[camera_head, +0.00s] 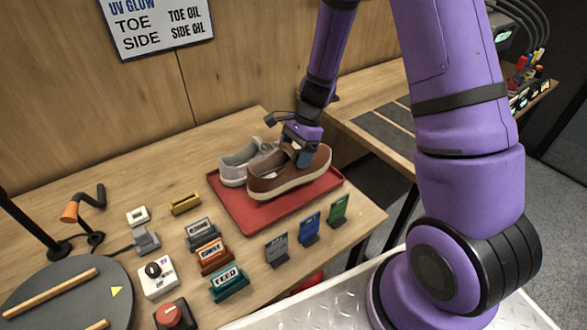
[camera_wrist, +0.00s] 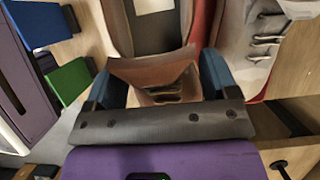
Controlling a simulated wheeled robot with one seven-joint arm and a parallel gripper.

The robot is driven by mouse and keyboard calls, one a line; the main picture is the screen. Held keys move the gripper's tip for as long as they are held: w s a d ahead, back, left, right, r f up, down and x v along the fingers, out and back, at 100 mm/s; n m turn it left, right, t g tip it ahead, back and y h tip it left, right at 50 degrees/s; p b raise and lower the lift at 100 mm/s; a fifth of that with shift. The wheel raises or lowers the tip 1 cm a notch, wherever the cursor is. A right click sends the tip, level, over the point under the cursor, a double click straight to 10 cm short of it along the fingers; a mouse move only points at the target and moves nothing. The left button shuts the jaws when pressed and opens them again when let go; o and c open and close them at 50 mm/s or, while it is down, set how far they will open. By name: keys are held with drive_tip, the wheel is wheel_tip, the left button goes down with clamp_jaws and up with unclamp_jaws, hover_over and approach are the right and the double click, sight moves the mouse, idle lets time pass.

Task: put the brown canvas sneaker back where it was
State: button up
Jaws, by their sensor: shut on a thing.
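The brown canvas sneaker (camera_head: 270,184) is on or just above the red tray (camera_head: 235,217) at the right of the workbench. I cannot tell if its sole touches the tray. In the wrist view the blue fingers of my gripper (camera_wrist: 165,85) stand on both sides of the brown sneaker (camera_wrist: 155,70). A grey sneaker (camera_head: 240,160) sits on the same tray, behind and to the left of the brown one. It also shows in the wrist view (camera_wrist: 262,45).
Grey, blue (camera_head: 310,228) and green (camera_head: 339,208) upright tags stand in front of the tray. Labelled blocks (camera_head: 212,254), a switch box (camera_head: 157,276) and a dark round turntable (camera_head: 65,300) lie to the left. A wood wall with a sign (camera_head: 158,24) stands behind.

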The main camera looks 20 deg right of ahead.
drive_tip(key=shift+f, duration=2.5)
drive_tip(key=o, duration=1.5)
drive_tip(key=shift+f, duration=0.1)
